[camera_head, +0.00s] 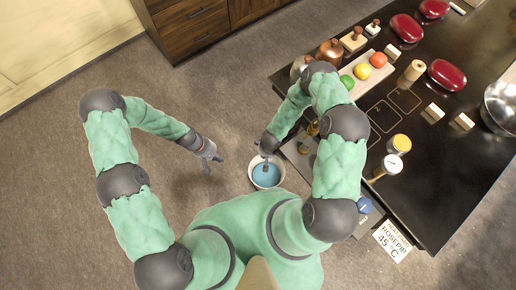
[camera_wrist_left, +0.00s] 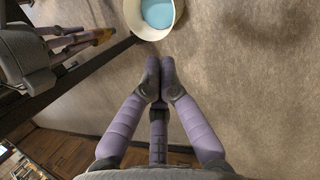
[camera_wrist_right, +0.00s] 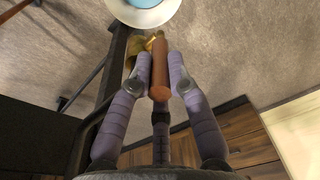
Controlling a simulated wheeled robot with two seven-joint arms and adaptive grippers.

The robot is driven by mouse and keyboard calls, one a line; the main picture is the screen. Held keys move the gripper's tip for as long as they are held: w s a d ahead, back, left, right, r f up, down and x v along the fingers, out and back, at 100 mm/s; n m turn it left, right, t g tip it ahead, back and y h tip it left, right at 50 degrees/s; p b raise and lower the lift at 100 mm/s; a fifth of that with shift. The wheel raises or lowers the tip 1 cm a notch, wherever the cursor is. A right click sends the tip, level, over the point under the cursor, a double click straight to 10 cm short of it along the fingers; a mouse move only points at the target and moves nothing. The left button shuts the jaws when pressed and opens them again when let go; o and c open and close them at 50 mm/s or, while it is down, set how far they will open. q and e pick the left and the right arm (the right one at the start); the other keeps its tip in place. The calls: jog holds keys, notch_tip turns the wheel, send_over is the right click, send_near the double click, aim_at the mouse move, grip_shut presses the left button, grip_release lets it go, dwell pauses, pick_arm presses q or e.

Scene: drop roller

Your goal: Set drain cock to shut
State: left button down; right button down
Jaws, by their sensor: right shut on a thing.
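The drain cock shows in the right wrist view as a brown lever handle (camera_wrist_right: 159,72) with a brass body (camera_wrist_right: 138,48) beside a dark table edge. My right gripper (camera_wrist_right: 160,72) is shut on the handle, one finger on each side. In the head view my right gripper (camera_head: 266,152) hangs at the table's left end, over a white bucket (camera_head: 254,183) of blue liquid, and hides the cock. My left gripper (camera_head: 215,160) is shut and empty, out over the floor to the left of the bucket; its closed fingers (camera_wrist_left: 159,75) show in the left wrist view.
The dark table (camera_head: 455,175) stands at the right. It carries a tray of coloured balls (camera_head: 362,71), red lidded dishes (camera_head: 447,75), a white dial (camera_head: 392,164) and a metal bowl (camera_head: 502,105). A sign (camera_head: 392,241) shows near its front corner. The floor at left is clear.

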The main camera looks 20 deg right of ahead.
pick_arm(q)
jog(key=shift+w+d+n+g, duration=1.1)
jog(key=shift+w+d+g, duration=1.1)
jog(key=shift+w+d, duration=3.85)
jog(key=s+d+r+x, duration=0.1)
jog(key=s+r+x, duration=0.1)
jog(key=x, duration=1.2)
jog(key=shift+s+d, duration=0.15)
jog(key=shift+d, duration=0.25)
jog(key=shift+s, duration=0.1)
